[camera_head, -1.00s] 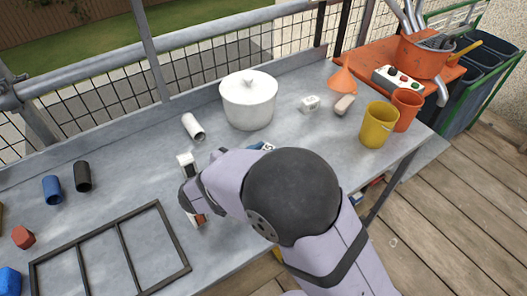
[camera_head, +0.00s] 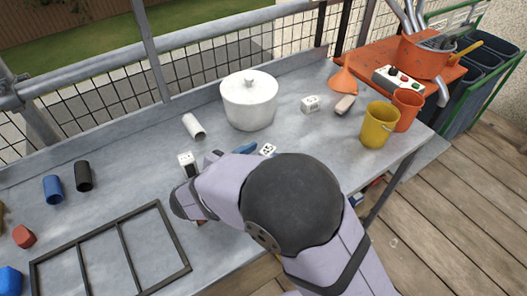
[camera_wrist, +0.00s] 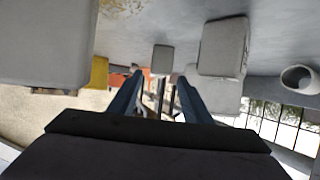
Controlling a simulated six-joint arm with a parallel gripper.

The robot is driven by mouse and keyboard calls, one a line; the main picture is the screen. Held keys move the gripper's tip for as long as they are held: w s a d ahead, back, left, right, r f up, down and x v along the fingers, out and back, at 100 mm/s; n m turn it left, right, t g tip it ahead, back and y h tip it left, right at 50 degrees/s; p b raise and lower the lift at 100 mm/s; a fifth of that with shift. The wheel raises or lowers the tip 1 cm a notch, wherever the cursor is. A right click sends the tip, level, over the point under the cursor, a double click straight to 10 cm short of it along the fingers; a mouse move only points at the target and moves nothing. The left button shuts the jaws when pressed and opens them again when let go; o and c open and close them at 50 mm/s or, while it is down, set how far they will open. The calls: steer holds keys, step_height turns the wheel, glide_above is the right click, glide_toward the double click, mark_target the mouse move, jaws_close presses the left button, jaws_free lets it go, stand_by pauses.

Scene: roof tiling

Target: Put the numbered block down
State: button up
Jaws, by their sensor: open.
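A small white block with dark marks (camera_head: 267,150) rests on the grey bench just beyond my gripper (camera_head: 245,148), of which a blue finger shows in the head view. In the wrist view, my gripper (camera_wrist: 158,92) has its two blue fingers apart, with nothing held between them. A small grey-looking block (camera_wrist: 162,58) stands ahead of the gap. Other white blocks stand on the bench, one left of my arm (camera_head: 187,163) and one right of the pot (camera_head: 311,103). Large blocks flank the fingers in the wrist view (camera_wrist: 45,40) (camera_wrist: 222,45). My arm hides much of the gripper.
A white lidded pot (camera_head: 249,104) and a white tube (camera_head: 194,126) stand behind my gripper. A yellow bucket (camera_head: 379,128) is right. A dark frame (camera_head: 120,245) lies at the front left. A red piece shows partly behind my arm (camera_head: 201,221).

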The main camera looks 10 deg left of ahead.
steer(key=v, duration=0.9)
steer(key=shift+s+a, duration=0.15)
steer(key=shift+s, duration=0.2)
steer(key=shift+r, duration=0.15)
